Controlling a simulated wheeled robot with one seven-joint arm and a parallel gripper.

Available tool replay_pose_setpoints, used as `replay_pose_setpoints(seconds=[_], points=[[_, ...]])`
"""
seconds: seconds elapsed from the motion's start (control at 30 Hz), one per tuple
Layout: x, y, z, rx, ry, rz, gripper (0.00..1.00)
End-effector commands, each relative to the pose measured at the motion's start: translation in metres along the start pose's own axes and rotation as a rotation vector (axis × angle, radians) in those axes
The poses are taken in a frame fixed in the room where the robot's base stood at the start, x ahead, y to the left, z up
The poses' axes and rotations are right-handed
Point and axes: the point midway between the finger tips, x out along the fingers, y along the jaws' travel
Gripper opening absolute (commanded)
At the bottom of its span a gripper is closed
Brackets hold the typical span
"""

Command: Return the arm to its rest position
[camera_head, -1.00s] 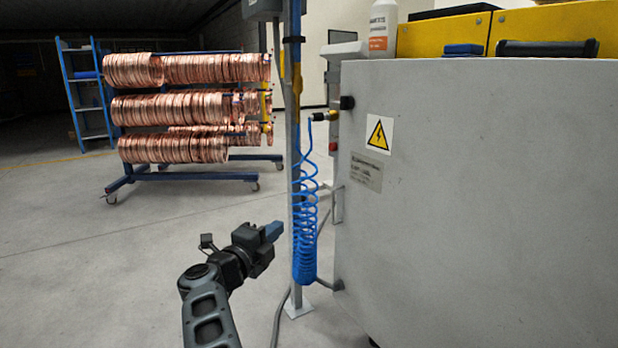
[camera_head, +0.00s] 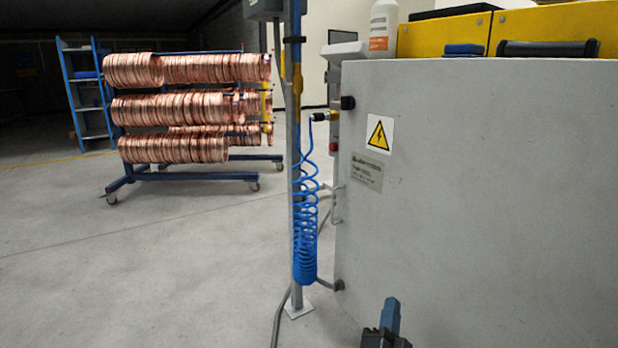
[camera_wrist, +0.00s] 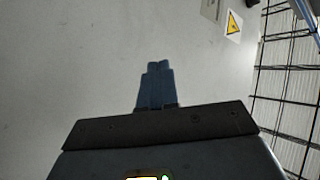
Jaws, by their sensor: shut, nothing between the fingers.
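My gripper (camera_head: 391,316) shows at the bottom edge of the head view, in front of the lower part of the grey machine cabinet (camera_head: 480,190). Its blue fingers point upward in the picture, and most of my arm is out of view. In the wrist view my gripper (camera_wrist: 158,68) has its two blue fingers together with nothing between them. The cabinet's pale wall (camera_wrist: 70,60) fills much of that view behind the fingers. Whether the fingers touch the wall cannot be told.
A blue coiled air hose (camera_head: 304,240) hangs by a grey post (camera_head: 296,180) left of the cabinet. A rack (camera_head: 130,180) of copper coils (camera_head: 190,110) stands farther back. The floor (camera_head: 150,270) at left is clear. A wire mesh (camera_wrist: 285,90) shows at right in the wrist view.

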Motion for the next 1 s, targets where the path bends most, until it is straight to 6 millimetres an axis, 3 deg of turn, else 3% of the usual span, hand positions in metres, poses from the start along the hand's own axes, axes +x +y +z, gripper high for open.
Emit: replay_pose_setpoints(seconds=[0.03,0.2,0.47,0.77,1.0], points=[[-0.015,0.018,-0.015,-0.051,-0.015,-0.016,0.00],[-0.065,0.054,-0.057,-0.204,-0.079,-0.073,0.00],[-0.155,0.084,-0.117,-0.416,-0.203,-0.131,0.00],[-0.265,0.080,-0.182,-0.613,-0.366,-0.155,0.00],[-0.344,0.049,-0.231,-0.738,-0.499,-0.142,0.00]])
